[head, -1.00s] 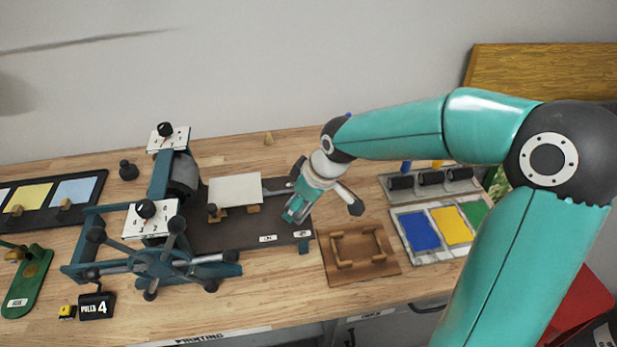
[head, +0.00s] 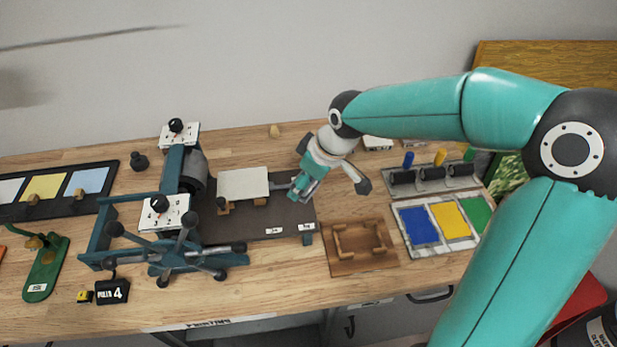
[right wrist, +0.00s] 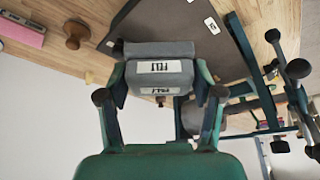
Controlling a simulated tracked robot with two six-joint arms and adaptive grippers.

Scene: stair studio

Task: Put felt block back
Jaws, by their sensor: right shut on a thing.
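The grey felt block (right wrist: 160,70), with FELT labels, is between the fingers of my right gripper (right wrist: 160,105) in the right wrist view. The gripper is shut on it, with one finger on each side. In the head view my right gripper (head: 303,186) is over the right end of the press's dark bed (head: 275,222). The felt block cannot be made out there, and whether it touches the bed is unclear. My left gripper is not in view.
A white plate (head: 243,184) lies on the bed, left of my gripper. The teal press (head: 175,165) with its star wheel stands left. A wooden frame (head: 362,265), colour tray (head: 408,246) and roller rack (head: 432,184) are right.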

